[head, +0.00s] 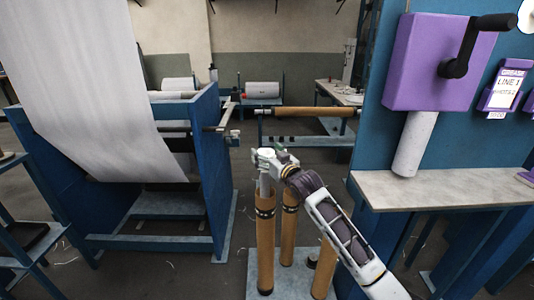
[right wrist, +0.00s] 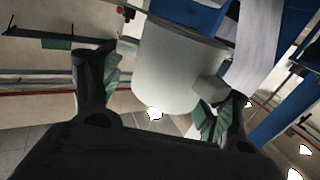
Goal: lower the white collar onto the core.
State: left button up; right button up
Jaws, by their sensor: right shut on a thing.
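My right gripper (head: 268,160) is over the upright brown tubes in the middle of the head view. In the right wrist view its green-padded fingers (right wrist: 158,95) are shut on the white collar (right wrist: 180,65), one on each side. In the head view the gripper mostly hides the collar; a pale part shows under it. The nearest brown core (head: 266,250), with dark bands near its top, stands directly below. I cannot tell whether the collar touches the core. My left gripper is not in view.
More brown tubes (head: 288,235) stand close behind and to the right. A blue loom frame (head: 210,160) with a white fabric sheet (head: 95,80) is at left. A grey shelf (head: 450,190) and a purple crank box (head: 430,60) on a blue panel are at right.

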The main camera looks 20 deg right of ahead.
aim_at(268, 181)
jog(key=shift+f+b, duration=0.4)
jog(key=shift+f, duration=0.9)
dwell(1.1)
jog(key=shift+f+b, duration=0.7)
jog(key=shift+f, duration=1.6)
jog(key=shift+d+p, duration=0.15)
jog(key=shift+p, duration=0.35)
jog(key=shift+f+b, duration=0.8)
jog(key=shift+f, duration=1.6)
jog(key=shift+f, duration=0.25)
jog(key=shift+d+p, duration=0.1)
jog(key=shift+p, duration=0.25)
